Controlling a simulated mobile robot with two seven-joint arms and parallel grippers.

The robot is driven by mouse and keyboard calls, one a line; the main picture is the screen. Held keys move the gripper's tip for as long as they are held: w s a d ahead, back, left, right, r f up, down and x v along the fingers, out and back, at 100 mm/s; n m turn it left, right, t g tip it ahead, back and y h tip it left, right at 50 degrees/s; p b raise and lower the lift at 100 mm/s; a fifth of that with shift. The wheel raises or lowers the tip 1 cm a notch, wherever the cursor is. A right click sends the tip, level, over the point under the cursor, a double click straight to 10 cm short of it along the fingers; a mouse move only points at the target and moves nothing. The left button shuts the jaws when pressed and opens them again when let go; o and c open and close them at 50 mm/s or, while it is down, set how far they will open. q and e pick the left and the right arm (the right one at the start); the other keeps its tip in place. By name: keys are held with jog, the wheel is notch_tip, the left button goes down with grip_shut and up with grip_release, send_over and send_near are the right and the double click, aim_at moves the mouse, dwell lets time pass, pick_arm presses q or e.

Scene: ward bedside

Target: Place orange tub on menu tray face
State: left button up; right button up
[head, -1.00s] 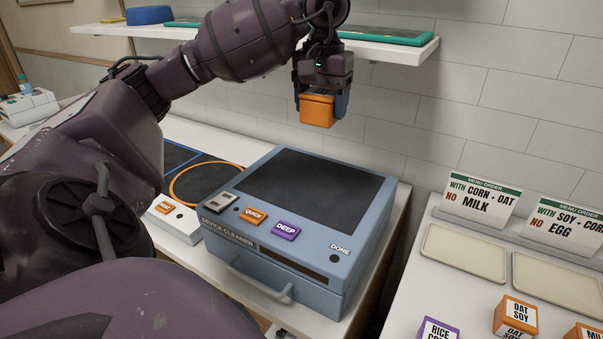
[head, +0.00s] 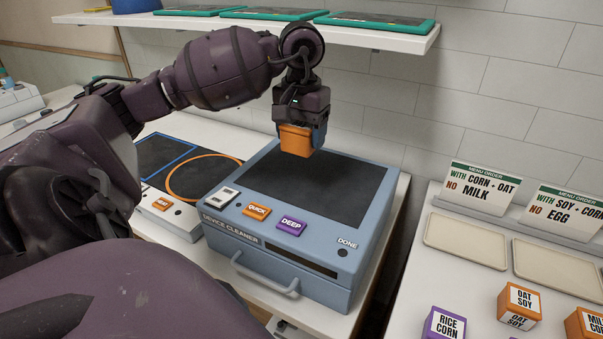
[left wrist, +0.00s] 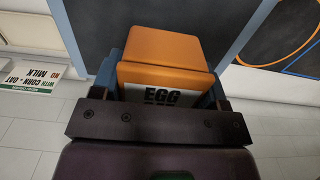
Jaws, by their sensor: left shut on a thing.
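My left gripper (head: 299,145) is shut on an orange tub (head: 296,140). It holds the tub in the air above the dark top of the device cleaner. In the left wrist view the tub (left wrist: 165,55) sits between the fingers, with a white label reading "EGG" and a second line partly hidden. Two beige menu trays, one nearer (head: 466,241) and one at the right edge (head: 560,268), lie bare on the right counter. Another orange tub (head: 519,305), marked "OAT SOY", stands in front of them. My right gripper is out of view.
The blue device cleaner (head: 300,262) stands below the held tub. A shelf (head: 390,38) with green-edged tablets runs above. Menu cards (head: 484,190) stand behind the trays. A purple tub (head: 443,325) and an orange one (head: 586,325) stand at the front.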

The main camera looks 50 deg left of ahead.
aim_at(301, 189)
pick_arm(q)
notch_tip(301, 189, down, 10)
jog(key=shift+f+p, duration=0.25)
jog(key=shift+p, duration=0.1)
jog(key=shift+f, duration=0.15)
jog(key=o, duration=1)
